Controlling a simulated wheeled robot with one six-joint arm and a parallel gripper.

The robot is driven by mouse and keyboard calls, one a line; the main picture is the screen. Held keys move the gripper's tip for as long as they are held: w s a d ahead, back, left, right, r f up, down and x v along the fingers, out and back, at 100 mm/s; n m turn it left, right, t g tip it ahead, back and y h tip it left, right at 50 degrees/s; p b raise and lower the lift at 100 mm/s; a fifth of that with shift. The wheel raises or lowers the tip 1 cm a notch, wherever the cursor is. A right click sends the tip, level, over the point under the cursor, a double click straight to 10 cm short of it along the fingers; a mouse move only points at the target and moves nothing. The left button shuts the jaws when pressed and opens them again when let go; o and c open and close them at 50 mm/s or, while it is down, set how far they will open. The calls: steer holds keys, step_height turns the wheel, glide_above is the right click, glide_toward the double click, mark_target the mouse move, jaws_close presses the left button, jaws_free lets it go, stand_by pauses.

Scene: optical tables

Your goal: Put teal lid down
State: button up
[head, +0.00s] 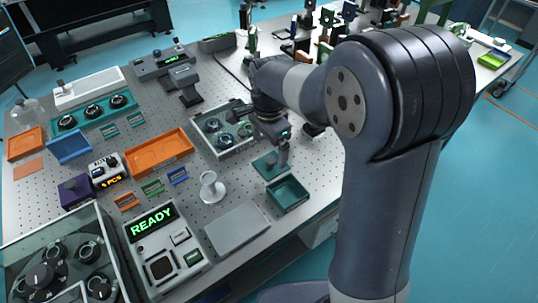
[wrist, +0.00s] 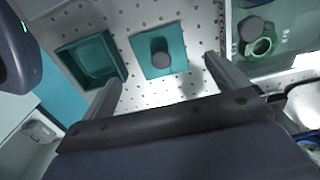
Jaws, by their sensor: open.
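The teal lid (head: 269,166) is a flat square plate with a dark round knob. It lies on the perforated table top just behind the open teal box (head: 288,195). In the wrist view the lid (wrist: 158,52) lies beside the teal box (wrist: 92,62), apart from it. My gripper (head: 281,158) is over the lid in the head view. In the wrist view my gripper (wrist: 160,75) has its two fingers wide apart, with the lid's knob between and beyond them. Nothing is held.
A tray with round parts (head: 222,132) stands behind the lid; its edge also shows in the wrist view (wrist: 226,35). A grey flat plate (head: 237,230), a white stand (head: 212,188) and an orange tray (head: 158,152) are to the left. The table edge is close on the right.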

mark_target(269, 161)
step_height(269, 161, up, 6)
stand_by(0.5)
step_height(269, 161, down, 12)
steer(key=shift+r, duration=1.9)
steer(key=shift+f, duration=0.1)
